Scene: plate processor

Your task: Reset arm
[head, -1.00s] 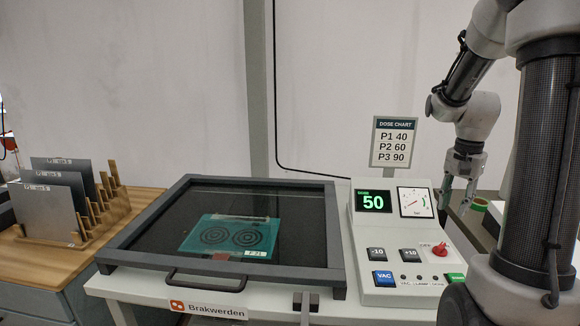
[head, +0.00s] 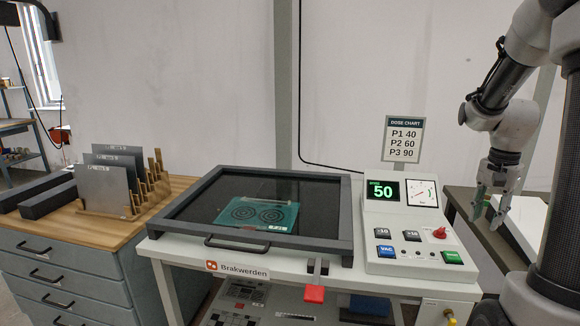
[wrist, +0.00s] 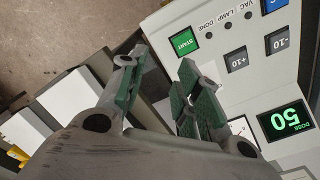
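My gripper (head: 486,212) hangs from my arm at the right of the head view, to the right of the control panel (head: 408,268). In the wrist view my gripper (wrist: 158,88) has its two green-padded fingers apart with nothing between them. The panel's green START button (wrist: 184,42) and the display reading 50 (wrist: 285,120) lie beyond and to the right of the fingers. The gripper touches nothing that I can see.
The exposure unit (head: 342,250) has its lid down over a teal plate (head: 258,214). A dose chart (head: 404,138) stands behind the panel. Grey plates stand in a wooden rack (head: 158,180) at left. A red-ended lever (head: 314,293) hangs at the unit's front.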

